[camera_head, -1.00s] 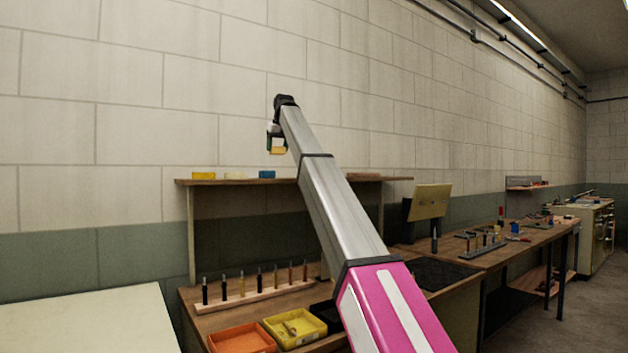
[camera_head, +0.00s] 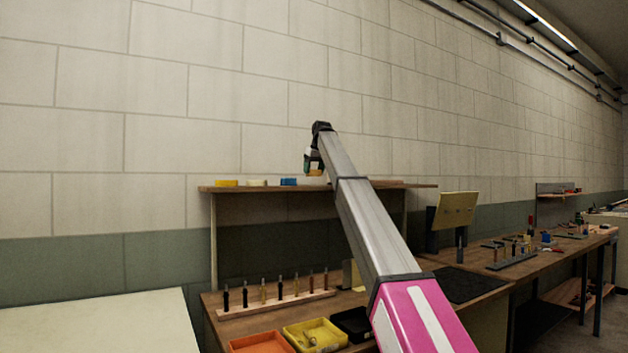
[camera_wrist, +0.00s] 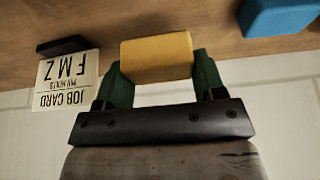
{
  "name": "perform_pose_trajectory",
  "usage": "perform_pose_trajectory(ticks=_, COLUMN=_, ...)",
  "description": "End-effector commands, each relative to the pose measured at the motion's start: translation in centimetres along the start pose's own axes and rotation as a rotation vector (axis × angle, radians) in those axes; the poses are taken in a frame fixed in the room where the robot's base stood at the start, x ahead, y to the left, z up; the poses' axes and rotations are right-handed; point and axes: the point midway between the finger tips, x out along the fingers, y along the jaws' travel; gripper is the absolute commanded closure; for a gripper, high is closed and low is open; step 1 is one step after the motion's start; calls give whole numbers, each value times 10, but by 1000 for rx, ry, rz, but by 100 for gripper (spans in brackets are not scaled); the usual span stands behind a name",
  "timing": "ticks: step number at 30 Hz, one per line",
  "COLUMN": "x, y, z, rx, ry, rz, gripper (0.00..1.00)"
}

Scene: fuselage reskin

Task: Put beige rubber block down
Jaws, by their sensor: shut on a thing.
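My gripper (camera_head: 313,164) points down over the wooden shelf (camera_head: 355,186) along the wall. It is shut on the yellowish-beige rubber block (camera_wrist: 157,57). In the wrist view the two green fingers hold the block at its opposite ends. In the head view the block (camera_head: 314,173) is small, at or just above the shelf top. I cannot tell whether it touches the wood.
A blue block (camera_head: 288,182), a pale block (camera_head: 257,183) and a yellow block (camera_head: 226,183) stand left of my gripper on the shelf. A job card (camera_wrist: 66,80) shows in the wrist view. Below are a tool rack (camera_head: 275,306) and trays (camera_head: 315,335).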

Motion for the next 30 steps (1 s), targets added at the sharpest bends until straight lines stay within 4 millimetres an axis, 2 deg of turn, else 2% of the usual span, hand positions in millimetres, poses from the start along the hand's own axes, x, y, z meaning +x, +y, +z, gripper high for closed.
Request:
perform_pose_trajectory(ticks=9, x=34, y=-1, z=15, rx=0, ry=-1, rz=0, gripper=56)
perform_pose_trajectory(ticks=16, x=37, y=0, z=15, rx=0, ry=-1, rz=0, gripper=56)
perform_pose_trajectory(ticks=17, x=37, y=0, z=15, rx=0, ry=-1, rz=0, gripper=30)
perform_pose_trajectory(ticks=18, x=37, y=0, z=16, rx=0, ry=-1, rz=0, gripper=17)
perform_pose_trajectory(ticks=19, x=37, y=0, z=15, rx=0, ry=-1, rz=0, gripper=11)
perform_pose_trajectory(ticks=30, x=34, y=0, z=15, rx=0, ry=0, rz=0, gripper=11)
